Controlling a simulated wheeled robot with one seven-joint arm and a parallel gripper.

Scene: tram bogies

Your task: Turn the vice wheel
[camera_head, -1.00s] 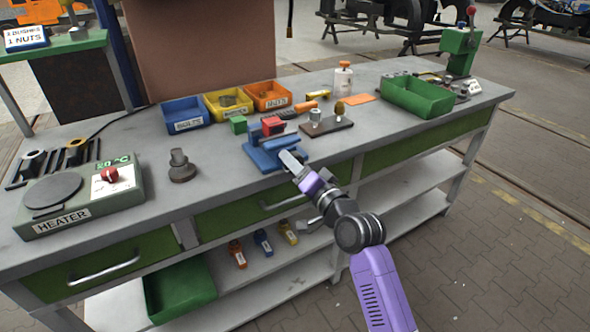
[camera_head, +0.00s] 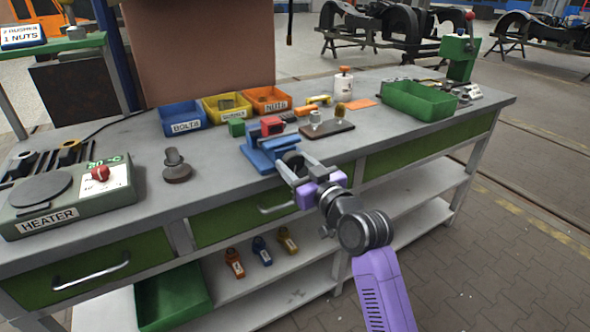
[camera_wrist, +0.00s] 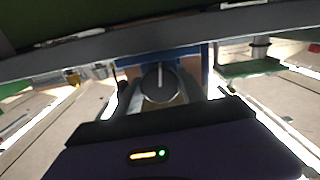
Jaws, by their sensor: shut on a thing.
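The blue vice (camera_head: 262,150) stands at the front edge of the grey bench, with a red block (camera_head: 271,125) at its top. Its dark round wheel (camera_head: 292,160) faces outward from the bench front. My gripper (camera_head: 295,170) reaches in from the front right, its two fingers on either side of the wheel and shut on it. In the wrist view the wheel (camera_wrist: 159,84) is a dark disc with a pale line, between the two fingers, with blue vice parts (camera_wrist: 205,65) behind it. The fingertips are partly hidden in dark shade.
A heater (camera_head: 70,195) and a dark stepped part (camera_head: 176,165) stand to the left. Blue, yellow and orange bins line the back. A green tray (camera_head: 418,100) is at the right. A drawer handle (camera_head: 275,205) sits below the vice. The floor in front is free.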

